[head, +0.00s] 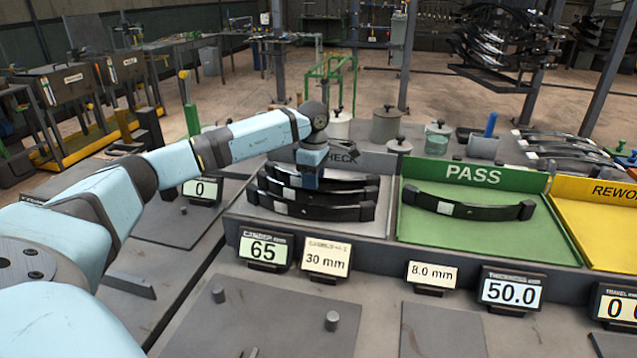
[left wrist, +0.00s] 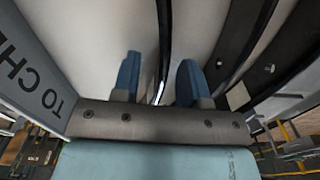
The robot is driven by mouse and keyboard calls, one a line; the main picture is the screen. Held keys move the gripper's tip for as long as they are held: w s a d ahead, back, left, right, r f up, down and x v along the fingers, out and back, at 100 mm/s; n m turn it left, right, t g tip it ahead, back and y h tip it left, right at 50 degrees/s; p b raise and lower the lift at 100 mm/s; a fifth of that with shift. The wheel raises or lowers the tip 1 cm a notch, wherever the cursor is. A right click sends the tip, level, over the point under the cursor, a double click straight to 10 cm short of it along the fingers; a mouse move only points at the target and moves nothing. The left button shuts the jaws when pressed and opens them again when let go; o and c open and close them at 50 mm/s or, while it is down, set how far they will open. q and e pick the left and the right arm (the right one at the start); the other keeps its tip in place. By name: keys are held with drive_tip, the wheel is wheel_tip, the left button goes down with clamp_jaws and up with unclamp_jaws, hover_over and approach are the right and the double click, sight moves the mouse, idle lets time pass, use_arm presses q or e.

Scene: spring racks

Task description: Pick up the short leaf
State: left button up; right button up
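Several dark curved leaves lie side by side in the grey TO CHECK tray (head: 240,205); the front leaf (head: 312,209) has a pale label. My left gripper (head: 310,183) reaches down over the rear leaves. In the left wrist view its two blue fingers (left wrist: 156,80) stand apart, with one thin dark leaf (left wrist: 164,45) running between them. I see a gap beside that leaf, so the fingers are not closed on it. Two wider leaves (left wrist: 238,40) lie to the right. Which leaf is the short one, I cannot tell for sure. My right gripper is not in view.
A green PASS tray (head: 480,236) holds one dark leaf (head: 466,207). A yellow REWORK tray (head: 600,230) stands at its right. Pots and jars (head: 388,124) stand behind the trays.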

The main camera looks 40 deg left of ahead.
use_arm(q)
drive_tip(key=shift+f, duration=0.75)
drive_tip(key=shift+c, duration=0.5)
clamp_jaws()
drive_tip(key=shift+r, duration=0.15)
drive_tip(key=shift+r, duration=0.1)
